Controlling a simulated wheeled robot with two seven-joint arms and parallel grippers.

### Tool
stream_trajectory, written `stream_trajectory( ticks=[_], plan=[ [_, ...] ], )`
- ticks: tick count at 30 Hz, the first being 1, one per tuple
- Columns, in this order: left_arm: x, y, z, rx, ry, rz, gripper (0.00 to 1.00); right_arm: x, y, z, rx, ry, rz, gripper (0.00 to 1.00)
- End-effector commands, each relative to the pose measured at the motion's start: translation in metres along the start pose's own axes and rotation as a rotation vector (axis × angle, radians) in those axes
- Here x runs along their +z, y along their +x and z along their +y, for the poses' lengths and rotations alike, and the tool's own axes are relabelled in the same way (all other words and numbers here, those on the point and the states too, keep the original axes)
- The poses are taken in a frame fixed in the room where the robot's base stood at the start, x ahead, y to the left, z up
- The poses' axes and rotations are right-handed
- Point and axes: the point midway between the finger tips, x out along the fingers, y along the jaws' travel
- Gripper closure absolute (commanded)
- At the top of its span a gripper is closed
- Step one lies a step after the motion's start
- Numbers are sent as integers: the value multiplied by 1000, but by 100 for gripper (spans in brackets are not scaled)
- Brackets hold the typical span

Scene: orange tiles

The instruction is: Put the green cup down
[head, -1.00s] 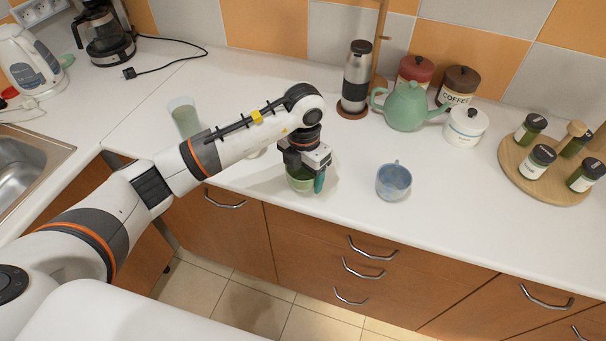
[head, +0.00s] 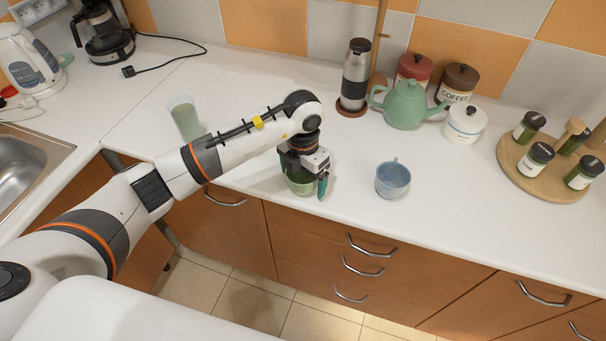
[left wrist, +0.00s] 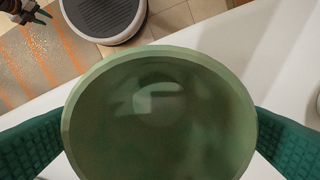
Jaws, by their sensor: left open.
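The green cup (head: 300,188) stands upright on the white counter near its front edge, partly hidden under my left gripper (head: 306,181). In the left wrist view I look down into the round open cup (left wrist: 158,115), which looks empty. The left gripper's two green fingers are spread, one on each side of the cup. In the head view a gap shows between the cup and the right-hand finger. A dark gripper, which looks like my right one (left wrist: 32,12), shows small in the top left corner of the left wrist view; its jaws are unclear.
A blue cup (head: 393,179) stands right of the gripper. A pale green glass (head: 185,118) stands left, behind my arm. A teapot (head: 405,104), a flask (head: 356,75) and canisters stand behind. A round wooden tray (head: 546,188) with jars is at right. The counter between is clear.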

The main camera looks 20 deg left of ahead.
Motion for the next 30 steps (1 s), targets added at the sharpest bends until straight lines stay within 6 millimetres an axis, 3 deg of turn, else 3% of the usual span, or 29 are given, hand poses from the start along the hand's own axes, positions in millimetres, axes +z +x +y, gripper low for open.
stream_trajectory(
  ticks=[16,22,30],
  plan=[
    [-1,-104,-1,-3,1,5,6,-2,27,0,0,0,-1,64],
    [0,-119,0,0,1,2,6,-2,28,0,0,0,0,64],
    [0,-120,0,0,1,1,6,-2,28,-1,-1,-1,0,64]
  ],
)
